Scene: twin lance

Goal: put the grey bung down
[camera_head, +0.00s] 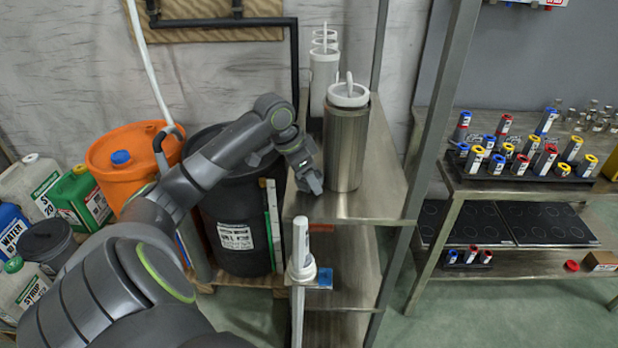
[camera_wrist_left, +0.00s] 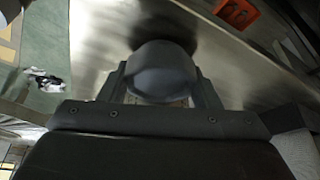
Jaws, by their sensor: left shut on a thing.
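The grey bung (camera_wrist_left: 162,70) shows in the left wrist view as a rounded grey piece between the two fingers of my left gripper (camera_wrist_left: 163,85). The fingers are shut on it. Bare metal surface lies just beyond it; whether it touches that surface I cannot tell. In the head view my left gripper (camera_head: 312,184) is low over the front left of the metal shelf top (camera_head: 370,207), left of the steel cylinder. The bung is not clearly seen there, hidden by the gripper. My right gripper is not in view.
A steel cylinder (camera_head: 345,150) with a white lid stands close to the right of my left gripper. A white container (camera_head: 323,75) stands behind it. A black drum (camera_head: 235,215) is at the left. A metal post (camera_head: 440,120) rises at the shelf's right. The shelf's front right is clear.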

